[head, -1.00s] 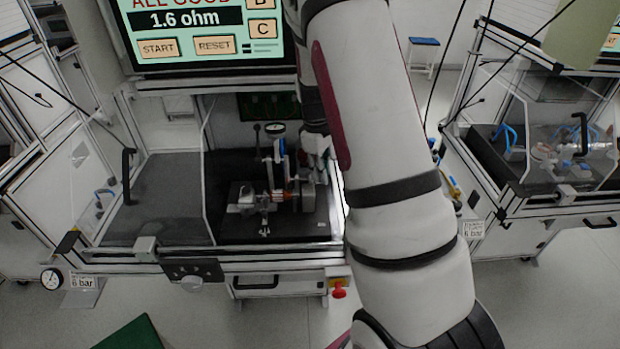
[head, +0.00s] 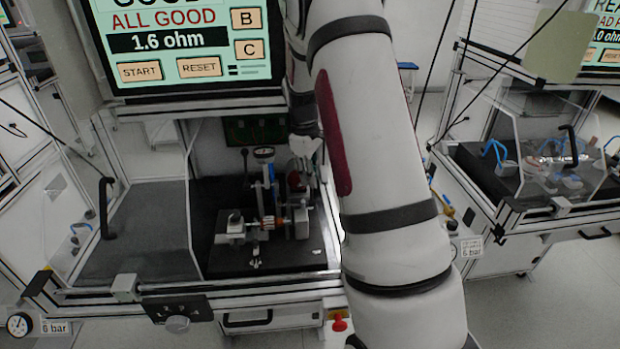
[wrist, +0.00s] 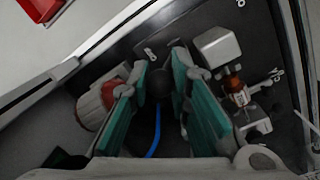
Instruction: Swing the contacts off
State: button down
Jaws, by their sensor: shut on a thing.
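The test fixture (head: 268,222) stands on the dark bench plate, with the stator's copper-orange part (head: 268,223) in its middle and a blue upright lever (head: 270,180) behind. In the wrist view the copper-orange winding (wrist: 235,86) lies right of the fingers. My gripper (head: 304,150) is behind and right of the fixture. In the wrist view my gripper (wrist: 162,66) has its green-faced fingers closed around a dark round knob (wrist: 160,86). The knob's lower joint and the contacts themselves are too dark to make out.
A screen (head: 185,45) above reads ALL GOOD and 1.6 ohm. A clear guard (head: 190,165) stands left of the fixture. A red and grey cylinder (wrist: 103,103) and a blue cable (wrist: 155,132) lie close to the fingers.

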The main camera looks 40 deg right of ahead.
jog(key=shift+w+d+f, duration=0.1)
jog(key=shift+w+d, duration=0.05)
jog(key=shift+w, duration=0.1)
dwell(0.3)
jog(key=c, duration=1.5)
grip_release()
jog(key=shift+o, duration=0.2)
notch_tip(320, 180, up, 12)
jog(key=a, duration=0.1)
jog(key=shift+w, duration=0.2)
jog(key=shift+a, duration=0.15)
